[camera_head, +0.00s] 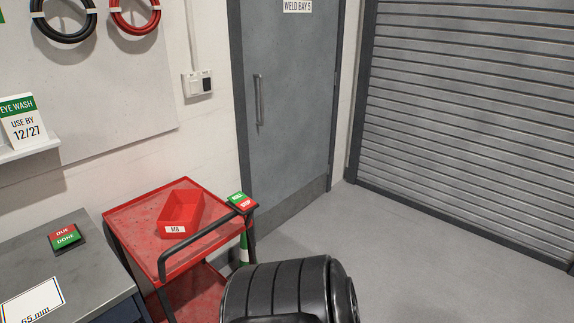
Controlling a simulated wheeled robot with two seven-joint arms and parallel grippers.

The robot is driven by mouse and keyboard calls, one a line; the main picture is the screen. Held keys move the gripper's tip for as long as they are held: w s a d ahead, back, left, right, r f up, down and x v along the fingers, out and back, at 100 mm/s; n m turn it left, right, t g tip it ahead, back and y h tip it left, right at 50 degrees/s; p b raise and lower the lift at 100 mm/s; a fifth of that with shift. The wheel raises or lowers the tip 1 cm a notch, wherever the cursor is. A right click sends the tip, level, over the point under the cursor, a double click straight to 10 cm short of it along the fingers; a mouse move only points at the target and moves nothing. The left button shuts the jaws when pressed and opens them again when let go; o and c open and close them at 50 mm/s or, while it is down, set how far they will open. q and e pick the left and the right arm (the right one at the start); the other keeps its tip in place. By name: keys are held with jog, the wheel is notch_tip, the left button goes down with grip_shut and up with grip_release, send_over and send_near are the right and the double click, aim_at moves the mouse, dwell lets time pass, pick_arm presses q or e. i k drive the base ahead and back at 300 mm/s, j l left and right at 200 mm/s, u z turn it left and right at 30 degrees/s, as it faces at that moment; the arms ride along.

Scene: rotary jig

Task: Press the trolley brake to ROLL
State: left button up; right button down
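The red trolley (125,222) stands left of centre, against the wall side. Its brake (241,202) is a small two-part rocker at the trolley's right corner, beside the end of the black handle (205,243). The green half reads ROLL and lies on the far side. The red half reads STOP and lies on the near side. I cannot tell clearly which half is pressed down. Neither of my grippers is in view, and nothing touches the brake.
A red bin (181,212) marked M8 sits on the trolley top. A grey bench (105,275) at lower left bears a DUE/DONE rocker (65,237) and a white card (32,303). A green and white object (244,250) stands behind the handle. Floor is clear at right.

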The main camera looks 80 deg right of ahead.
aim_at(242, 202)
jog(key=z, duration=2.35)
